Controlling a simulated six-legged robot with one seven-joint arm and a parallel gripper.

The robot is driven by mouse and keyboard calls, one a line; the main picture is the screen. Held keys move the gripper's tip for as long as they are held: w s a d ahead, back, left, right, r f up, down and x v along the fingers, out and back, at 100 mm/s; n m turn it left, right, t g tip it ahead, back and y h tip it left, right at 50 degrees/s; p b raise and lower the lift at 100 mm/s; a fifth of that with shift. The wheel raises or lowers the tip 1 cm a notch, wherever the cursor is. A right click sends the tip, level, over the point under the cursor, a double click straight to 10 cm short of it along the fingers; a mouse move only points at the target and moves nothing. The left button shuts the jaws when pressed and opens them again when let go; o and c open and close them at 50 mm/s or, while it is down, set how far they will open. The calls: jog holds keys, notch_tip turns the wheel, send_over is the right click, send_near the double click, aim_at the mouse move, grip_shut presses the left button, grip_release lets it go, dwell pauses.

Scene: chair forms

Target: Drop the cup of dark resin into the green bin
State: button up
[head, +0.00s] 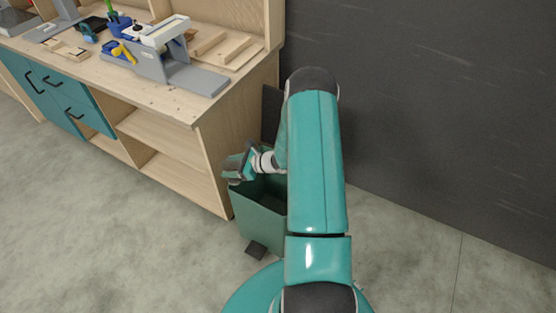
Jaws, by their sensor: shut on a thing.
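The green bin (261,218) stands on the floor against the right end of the workbench, with a dark pedal at its foot. Its top is open and the inside looks dark; its right side is hidden behind my arm. My gripper (232,172) is at the bin's upper left rim, beside the bench's end panel. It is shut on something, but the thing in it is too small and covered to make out. I cannot pick out the cup of dark resin in this view.
The wooden workbench (190,106) with open shelves and teal drawers (60,98) fills the left. A grey clamp-like device (165,62), wood pieces and tools stand on it. A dark wall (440,110) is at the right. The concrete floor at the lower left is clear.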

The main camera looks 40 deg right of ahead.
jog(key=s+d+f+m+t+h, duration=0.1)
jog(key=d+f+m+h, duration=0.1)
jog(key=d+f, duration=0.5)
jog(key=s+d+f+m+t+h, duration=0.1)
jog(key=s+d+f+m+h, duration=0.15)
jog(key=d, duration=0.95)
notch_tip(320, 180, down, 6)
jog(key=shift+w, duration=0.4)
jog(key=o, duration=0.9)
jog(key=shift+c, duration=0.2)
jog(key=v, duration=1.4)
jog(key=shift+f, duration=0.2)
